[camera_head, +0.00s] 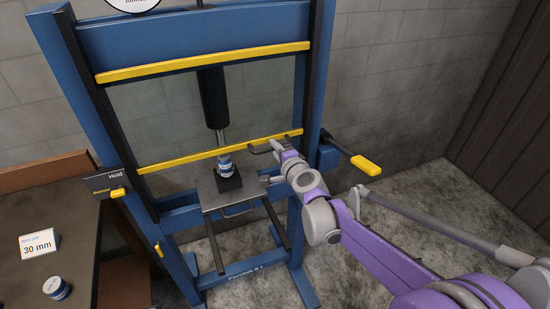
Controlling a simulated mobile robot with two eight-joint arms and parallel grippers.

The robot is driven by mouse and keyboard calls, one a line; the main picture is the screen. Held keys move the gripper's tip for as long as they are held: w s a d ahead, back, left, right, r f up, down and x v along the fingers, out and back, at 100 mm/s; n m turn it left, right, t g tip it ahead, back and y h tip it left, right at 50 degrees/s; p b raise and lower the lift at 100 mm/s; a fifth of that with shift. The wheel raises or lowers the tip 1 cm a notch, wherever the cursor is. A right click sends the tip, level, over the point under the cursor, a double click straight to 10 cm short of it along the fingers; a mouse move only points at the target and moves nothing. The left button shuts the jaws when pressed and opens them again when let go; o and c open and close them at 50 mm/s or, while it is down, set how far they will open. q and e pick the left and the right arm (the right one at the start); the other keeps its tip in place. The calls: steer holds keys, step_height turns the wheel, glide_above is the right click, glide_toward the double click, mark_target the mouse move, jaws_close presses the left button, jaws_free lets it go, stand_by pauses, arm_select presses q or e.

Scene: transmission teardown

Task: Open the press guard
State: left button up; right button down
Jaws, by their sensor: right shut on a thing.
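The press guard is a clear panel between an upper yellow bar (205,63) and a lower yellow bar (180,160) on the blue press frame (190,36). It spans the space around the dark ram (213,98). My right gripper (274,147) is at the right end of the lower bar, shut on what looks like the dark guard handle (284,136). The arm partly hides this contact. My left gripper is not in view.
A small blue and silver part (225,165) on a black block sits on the press plate (214,196). A lever with a yellow grip (366,165) juts out right. A dark bench (30,195) with a "30 mm" card (39,244) stands left.

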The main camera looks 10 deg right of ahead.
steer(key=shift+r, duration=1.25)
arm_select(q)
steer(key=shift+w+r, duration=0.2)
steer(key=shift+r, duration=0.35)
arm_select(e)
steer(key=c, duration=0.8)
jaws_free()
steer(key=shift+c, duration=0.2)
arm_select(q)
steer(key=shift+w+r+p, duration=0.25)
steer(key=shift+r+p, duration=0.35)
steer(key=shift+p, duration=0.05)
arm_select(e)
steer(key=v, duration=1.1)
steer(key=shift+w, duration=0.1)
